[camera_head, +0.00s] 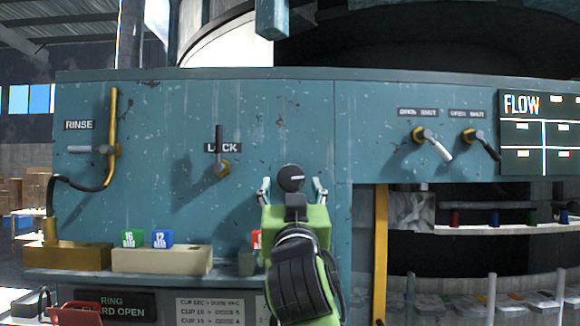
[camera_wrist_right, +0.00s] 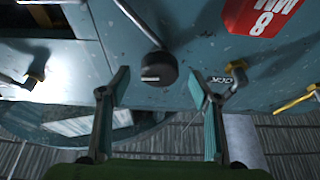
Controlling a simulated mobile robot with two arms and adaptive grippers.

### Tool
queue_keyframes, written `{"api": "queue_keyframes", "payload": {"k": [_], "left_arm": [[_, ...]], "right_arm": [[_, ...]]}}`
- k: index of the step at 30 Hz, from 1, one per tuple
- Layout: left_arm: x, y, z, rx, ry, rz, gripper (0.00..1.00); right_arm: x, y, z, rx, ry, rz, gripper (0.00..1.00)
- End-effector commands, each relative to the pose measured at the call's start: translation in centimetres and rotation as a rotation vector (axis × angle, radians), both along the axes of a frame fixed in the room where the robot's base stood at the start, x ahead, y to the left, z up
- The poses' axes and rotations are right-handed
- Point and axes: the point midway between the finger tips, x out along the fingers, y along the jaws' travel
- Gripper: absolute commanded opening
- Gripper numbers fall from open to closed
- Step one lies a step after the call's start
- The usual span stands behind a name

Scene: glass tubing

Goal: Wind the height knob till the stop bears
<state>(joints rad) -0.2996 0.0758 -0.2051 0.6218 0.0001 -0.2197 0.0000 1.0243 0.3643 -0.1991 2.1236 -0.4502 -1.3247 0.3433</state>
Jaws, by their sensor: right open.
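The height knob (camera_head: 291,177) is a round black knob with a pale mark on its face, on the teal machine panel. It also shows in the wrist view (camera_wrist_right: 157,69), at the end of a grey rod. My right gripper (camera_head: 292,192), on a green body, is open in front of the panel. In the wrist view its two teal fingers stand apart, one on each side of the knob, with gaps on both sides. I cannot tell how deep the knob sits between the tips. I cannot make out the stop. My left gripper is not in view.
The LOCK lever (camera_head: 220,155) is left of the knob, and the RINSE valve (camera_head: 105,150) is farther left. A shelf below carries a cream block (camera_head: 160,260) with green and blue tags. Two OPEN/SHUT levers (camera_head: 440,148) and a FLOW board (camera_head: 540,135) are at right.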

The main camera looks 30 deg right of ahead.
Motion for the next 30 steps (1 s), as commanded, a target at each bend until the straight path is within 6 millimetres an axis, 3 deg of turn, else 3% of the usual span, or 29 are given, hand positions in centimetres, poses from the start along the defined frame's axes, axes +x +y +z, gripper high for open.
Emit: {"api": "queue_keyframes", "payload": {"k": [1, 7, 19, 24, 30], "left_arm": [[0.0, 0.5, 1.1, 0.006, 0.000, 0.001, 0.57], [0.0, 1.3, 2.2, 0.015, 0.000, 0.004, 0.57], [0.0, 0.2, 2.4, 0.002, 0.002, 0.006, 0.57], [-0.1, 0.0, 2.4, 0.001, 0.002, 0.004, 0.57], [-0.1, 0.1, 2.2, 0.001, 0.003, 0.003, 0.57]], "right_arm": [[0.8, -0.6, 0.8, 0.000, 0.003, -0.004, 0.58], [2.7, -1.8, 1.6, 0.000, 0.001, -0.002, 0.58], [3.4, -2.1, 1.6, 0.001, -0.001, -0.001, 0.58], [3.4, -2.1, 1.6, 0.001, -0.001, -0.001, 0.19], [3.4, -2.1, 1.5, 0.006, -0.002, 0.000, 0.19]]}}
